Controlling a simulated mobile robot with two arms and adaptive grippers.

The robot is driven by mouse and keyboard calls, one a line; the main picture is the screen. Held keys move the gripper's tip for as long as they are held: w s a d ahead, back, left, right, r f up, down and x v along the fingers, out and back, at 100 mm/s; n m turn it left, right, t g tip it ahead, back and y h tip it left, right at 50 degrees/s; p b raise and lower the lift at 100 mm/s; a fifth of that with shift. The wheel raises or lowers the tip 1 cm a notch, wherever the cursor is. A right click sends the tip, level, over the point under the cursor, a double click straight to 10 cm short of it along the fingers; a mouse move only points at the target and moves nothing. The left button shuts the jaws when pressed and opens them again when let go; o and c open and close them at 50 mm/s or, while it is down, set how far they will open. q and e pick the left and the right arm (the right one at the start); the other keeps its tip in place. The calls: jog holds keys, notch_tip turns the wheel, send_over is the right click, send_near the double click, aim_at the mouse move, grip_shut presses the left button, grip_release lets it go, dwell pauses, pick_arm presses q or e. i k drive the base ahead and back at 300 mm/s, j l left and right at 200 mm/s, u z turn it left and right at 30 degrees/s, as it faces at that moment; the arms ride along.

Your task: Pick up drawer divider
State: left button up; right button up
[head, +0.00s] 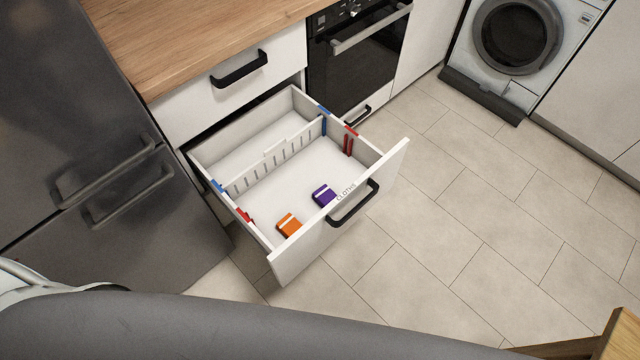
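A white drawer divider (262,166) with a row of slots stands across the inside of the open drawer (390,163). Its ends lie near the blue marks on the drawer's side walls. A small raised tab shows on its top edge. Neither of my grippers is in view, and nothing touches the divider.
An orange box (289,225) and a purple box (324,195) lie in the drawer's front section. Red marks (348,143) show on its side walls. A fridge (90,160) stands left, an oven (355,60) right. Tiled floor (470,200) in front is clear; a wooden edge (620,335) shows bottom right.

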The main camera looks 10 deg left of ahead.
aim_at(276, 155)
jog(key=i+l+u, duration=0.1)
jog(key=l+u, duration=0.55)
jog(key=l, duration=0.1)
